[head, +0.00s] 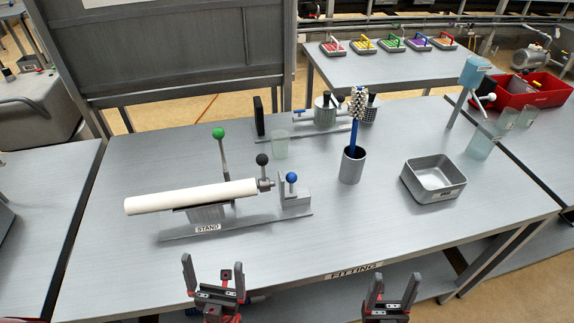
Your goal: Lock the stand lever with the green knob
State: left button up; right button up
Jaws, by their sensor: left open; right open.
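The stand (188,236) is a grey base with a "STAND" label on the left half of the table. A white roll (180,198) lies across it. A black knob (262,159) and a blue knob (291,177) sit at the roll's right end. My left gripper (213,272) is open and empty at the table's front edge. My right gripper (393,287) is open and empty, further right. Both are apart from the stand.
Pipe fittings (325,113) are at the back. The table's front strip (300,255) is clear.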

aim_at(218, 134)
jog(key=k+j+u, duration=0.1)
jog(key=j+u, duration=0.25)
jog(key=j, duration=0.15)
jog(key=j+u, duration=0.35)
jog(key=j, duration=0.2)
jog(key=j+u, duration=0.35)
jog(key=j, duration=0.15)
